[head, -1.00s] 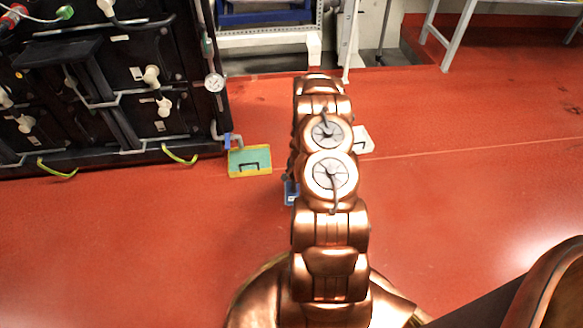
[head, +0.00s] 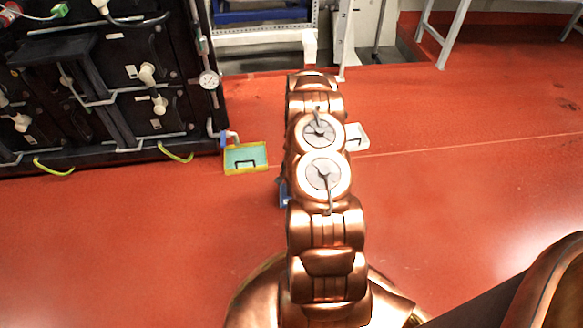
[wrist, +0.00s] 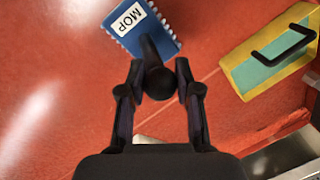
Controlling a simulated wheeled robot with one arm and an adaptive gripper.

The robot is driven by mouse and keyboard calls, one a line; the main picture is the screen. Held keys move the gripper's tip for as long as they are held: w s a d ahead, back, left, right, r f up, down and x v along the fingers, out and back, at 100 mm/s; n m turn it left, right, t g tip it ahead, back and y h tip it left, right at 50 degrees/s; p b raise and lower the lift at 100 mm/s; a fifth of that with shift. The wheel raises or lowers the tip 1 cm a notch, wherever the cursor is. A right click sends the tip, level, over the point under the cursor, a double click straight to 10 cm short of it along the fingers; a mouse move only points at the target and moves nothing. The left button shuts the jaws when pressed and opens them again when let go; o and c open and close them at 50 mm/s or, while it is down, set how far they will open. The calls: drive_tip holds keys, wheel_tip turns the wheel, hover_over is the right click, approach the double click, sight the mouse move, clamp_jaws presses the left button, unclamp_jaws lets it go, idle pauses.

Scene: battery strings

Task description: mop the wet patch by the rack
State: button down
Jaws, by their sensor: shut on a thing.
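My gripper (wrist: 158,82) is shut on the dark round-knobbed handle of the mop, in the wrist view. The mop (wrist: 135,22) is a blue block with a white "MOP" label, held out beyond the fingers. In the head view my arm hides the gripper and most of the mop; a bit of blue mop (head: 284,194) shows at the arm's left side. The black rack (head: 185,95) stands at the left. I cannot make out the wet patch for certain; a pale shine on the floor in the wrist view may be only a reflection.
A yellow and teal item with a black handle (head: 246,158) lies on the floor by the rack's right corner; it also shows in the wrist view (wrist: 270,50). A white item (head: 356,137) lies right of my arm. Red floor (head: 470,190) is open at right.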

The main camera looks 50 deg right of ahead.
drive_tip(key=shift+w+r, duration=0.2)
drive_tip(key=shift+r, duration=1)
drive_tip(key=shift+s+d+r+p, duration=0.15)
drive_tip(key=shift+r+p, duration=0.35)
drive_tip(key=shift+r, duration=0.05)
drive_tip(key=shift+s+d+r+p, duration=0.1)
drive_tip(key=shift+r+p, duration=0.4)
drive_tip(key=shift+s+r+p, duration=0.1)
drive_tip(key=shift+r+p, duration=0.95)
drive_tip(key=shift+r, duration=0.6)
drive_tip(key=shift+f+b, duration=0.2)
drive_tip(key=shift+b, duration=0.5)
drive_tip(key=shift+w+b, duration=0.2)
drive_tip(key=shift+b, duration=0.45)
